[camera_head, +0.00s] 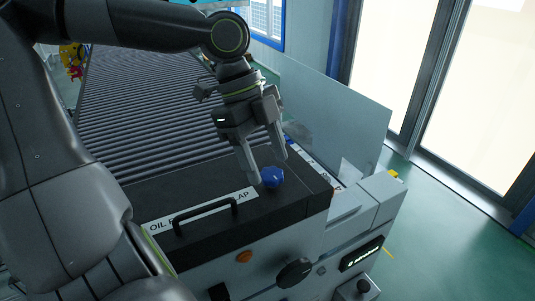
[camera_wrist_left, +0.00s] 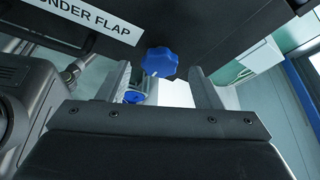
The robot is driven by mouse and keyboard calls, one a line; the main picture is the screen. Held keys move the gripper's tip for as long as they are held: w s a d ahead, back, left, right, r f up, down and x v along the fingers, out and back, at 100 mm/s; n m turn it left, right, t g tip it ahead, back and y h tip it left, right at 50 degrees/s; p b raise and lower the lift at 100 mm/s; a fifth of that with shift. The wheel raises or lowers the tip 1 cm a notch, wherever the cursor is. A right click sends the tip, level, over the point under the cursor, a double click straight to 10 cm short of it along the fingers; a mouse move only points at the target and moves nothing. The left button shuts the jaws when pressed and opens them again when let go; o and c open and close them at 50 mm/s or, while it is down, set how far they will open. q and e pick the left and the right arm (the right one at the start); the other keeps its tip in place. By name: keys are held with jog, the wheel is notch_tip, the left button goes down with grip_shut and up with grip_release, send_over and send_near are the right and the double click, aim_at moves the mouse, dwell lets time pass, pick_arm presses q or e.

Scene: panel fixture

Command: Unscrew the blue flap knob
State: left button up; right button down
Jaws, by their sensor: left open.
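The blue flap knob (camera_head: 271,177) has a lobed rim and sits on the black flap (camera_head: 225,185) near its right end, beside the white label. My left gripper (camera_head: 264,168) is open just above and behind the knob in the head view. In the left wrist view, the knob (camera_wrist_left: 160,62) shows just beyond and between the two fingers of the left gripper (camera_wrist_left: 160,80), with nothing held. Whether the fingers touch the knob cannot be told. My right gripper does not show.
A black handle (camera_head: 206,217) stands on the flap left of the knob. An orange button (camera_head: 244,256) and a dark rotary knob (camera_head: 294,272) are on the front panel below. A clear panel (camera_head: 330,115) rises behind on the right. A roller conveyor (camera_head: 140,100) runs behind the flap.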

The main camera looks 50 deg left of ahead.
pick_arm(q)
jog(key=shift+d+f, duration=0.3)
jog(key=shift+f, duration=0.3)
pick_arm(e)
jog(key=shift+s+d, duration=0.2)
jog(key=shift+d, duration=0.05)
pick_arm(q)
jog(key=c, duration=1)
